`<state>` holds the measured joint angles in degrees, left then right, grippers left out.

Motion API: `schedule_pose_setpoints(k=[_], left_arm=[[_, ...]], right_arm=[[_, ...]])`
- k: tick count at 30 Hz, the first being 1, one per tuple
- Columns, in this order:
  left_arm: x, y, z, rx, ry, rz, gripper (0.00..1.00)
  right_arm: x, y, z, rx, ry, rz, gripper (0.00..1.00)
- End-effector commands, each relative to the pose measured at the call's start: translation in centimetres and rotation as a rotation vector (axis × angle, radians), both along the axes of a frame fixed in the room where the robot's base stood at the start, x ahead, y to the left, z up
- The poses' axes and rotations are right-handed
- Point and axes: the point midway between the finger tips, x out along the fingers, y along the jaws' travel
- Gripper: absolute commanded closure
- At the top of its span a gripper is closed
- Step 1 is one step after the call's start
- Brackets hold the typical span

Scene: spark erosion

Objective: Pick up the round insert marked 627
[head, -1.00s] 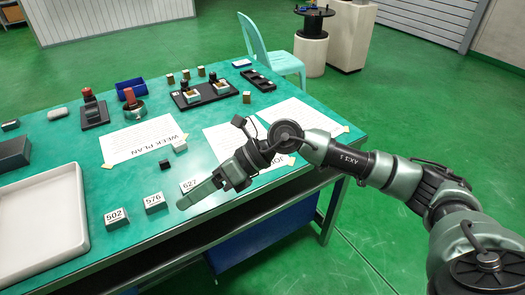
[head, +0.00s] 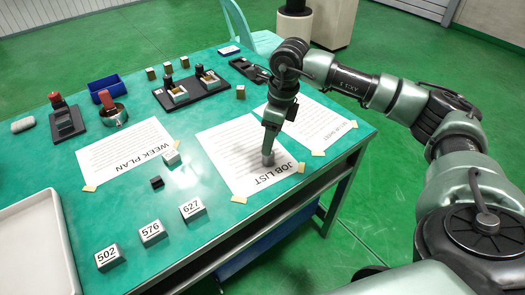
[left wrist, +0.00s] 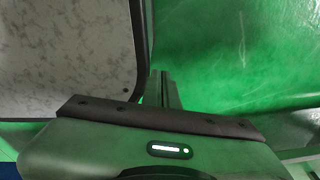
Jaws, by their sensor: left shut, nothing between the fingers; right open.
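The piece marked 627 (head: 192,209) stands near the front edge of the green table in the head view. It is a small grey block with a white label and looks boxy rather than round. Similar pieces marked 576 (head: 152,233) and 502 (head: 109,257) stand to its left. My right gripper (head: 268,158) points down over the job list sheet, to the right of and behind the 627 piece; it is open and holds nothing visible. My left gripper (left wrist: 163,90) shows only in the left wrist view, shut and empty.
A white tray (head: 63,228) lies at the left. The job list sheet (head: 225,150) lies flat. A black fixture (head: 195,93) stands farther back.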

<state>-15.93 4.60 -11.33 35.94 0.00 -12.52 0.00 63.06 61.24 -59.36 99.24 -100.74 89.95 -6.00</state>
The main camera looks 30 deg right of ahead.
Motion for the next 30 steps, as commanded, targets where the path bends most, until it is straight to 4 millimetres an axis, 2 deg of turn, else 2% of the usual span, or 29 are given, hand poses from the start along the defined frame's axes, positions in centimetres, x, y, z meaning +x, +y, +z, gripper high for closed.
schedule_pose_setpoints(k=[6, 9, 15, 23, 29, 30], left_arm=[[-3.3, 0.2, 0.3, 0.004, 0.046, 0.000, 1.00], [-3.9, 0.2, 0.8, 0.005, 0.054, -0.001, 1.00], [-3.1, 0.1, 1.0, 0.003, 0.044, -0.002, 1.00], [-1.3, -0.1, 1.1, 0.000, 0.015, -0.003, 1.00], [-1.6, 0.0, 1.1, 0.000, 0.021, -0.003, 1.00], [-1.7, 0.0, 1.1, 0.000, 0.023, -0.003, 1.00]], right_arm=[[0.2, 0.3, -2.5, 0.002, 0.003, 0.002, 0.42], [0.2, 0.4, -4.1, 0.002, 0.005, 0.002, 0.42], [0.6, 0.6, -6.5, 0.004, 0.002, 0.002, 0.42], [0.6, 0.7, -6.8, 0.003, 0.000, 0.002, 0.42], [0.6, 0.7, -6.7, 0.003, 0.000, 0.001, 0.98], [0.6, 0.7, -6.7, 0.003, 0.000, 0.001, 1.00]])
